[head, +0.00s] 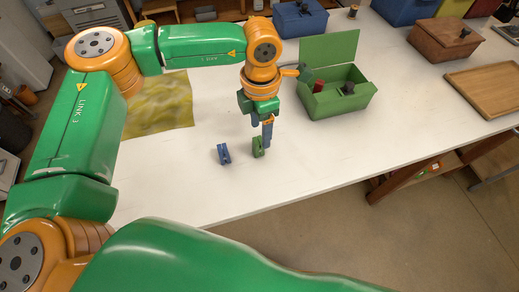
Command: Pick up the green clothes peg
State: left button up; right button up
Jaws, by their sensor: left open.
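The green clothes peg (257,148) stands on the white table near its front edge. A blue clothes peg (224,154) stands a little to its left. My left gripper (263,143) points down at the green peg, with its blue fingers open. One finger reaches down just right of the peg in the picture and partly overlaps it. I cannot tell whether the finger touches the peg. My right gripper is not in view.
An open green box (340,101) with a red item (319,86) and a dark item inside stands right of the gripper. A yellowish cloth (165,105) lies at the left. A blue box (299,20), a brown box (443,39) and a wooden tray (487,90) stand farther off.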

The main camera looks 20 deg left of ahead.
aim_at(258, 147)
pick_arm(q)
jog(key=shift+f+b, duration=0.35)
jog(key=shift+f, duration=0.5)
jog(key=shift+w+f, duration=0.15)
jog(key=shift+f, duration=0.1)
jog(key=f+p, duration=0.2)
jog(key=f, duration=0.1)
jog(key=f+p, duration=0.1)
jog(key=f, duration=0.1)
jog(key=shift+a+f, duration=0.25)
jog(key=shift+a, duration=0.1)
jog(key=shift+f, duration=0.5)
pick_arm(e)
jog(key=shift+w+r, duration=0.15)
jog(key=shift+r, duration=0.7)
pick_arm(q)
grip_shut()
